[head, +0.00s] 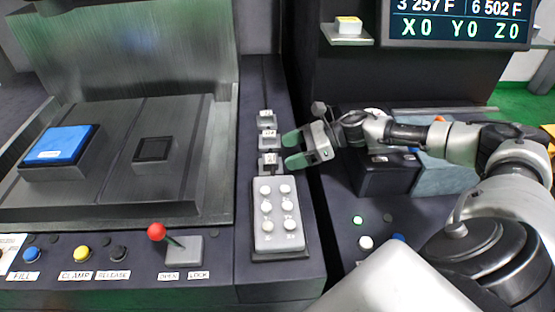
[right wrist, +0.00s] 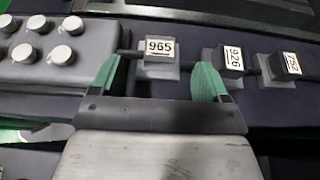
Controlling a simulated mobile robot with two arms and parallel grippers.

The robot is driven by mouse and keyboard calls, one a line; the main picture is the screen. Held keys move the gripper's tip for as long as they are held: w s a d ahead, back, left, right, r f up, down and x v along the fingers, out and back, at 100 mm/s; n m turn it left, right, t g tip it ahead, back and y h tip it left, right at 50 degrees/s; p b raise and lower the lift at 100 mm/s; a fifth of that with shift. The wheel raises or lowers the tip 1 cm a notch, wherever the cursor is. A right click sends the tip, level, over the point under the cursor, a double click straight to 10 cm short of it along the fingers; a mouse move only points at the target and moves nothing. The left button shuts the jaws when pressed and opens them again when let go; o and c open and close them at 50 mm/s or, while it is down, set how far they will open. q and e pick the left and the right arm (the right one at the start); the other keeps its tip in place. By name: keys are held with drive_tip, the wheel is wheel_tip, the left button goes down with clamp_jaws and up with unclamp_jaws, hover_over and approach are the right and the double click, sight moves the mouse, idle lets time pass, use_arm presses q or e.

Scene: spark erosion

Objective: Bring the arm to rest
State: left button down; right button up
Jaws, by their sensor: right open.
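My right gripper (head: 292,150) comes in from the right in the head view, with green fingertips over the strip of small numbered blocks. It is open and nothing is held between its fingers. In the right wrist view its two green fingers (right wrist: 155,82) stand apart on either side of the block marked 965 (right wrist: 160,48). Whether they touch that block cannot be told. The blocks marked 926 (right wrist: 229,57) and 752 (right wrist: 287,66) sit to the right of it in that view. My left gripper is not in view.
A grey keypad with several white buttons (head: 264,240) stands just in front of the blocks. A red-knobbed lever (head: 157,232) and a blue block (head: 60,144) in the machine tank are to the left. A display screen (head: 458,22) hangs at the back right.

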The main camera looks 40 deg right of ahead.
drive_tip(key=shift+v, duration=0.8)
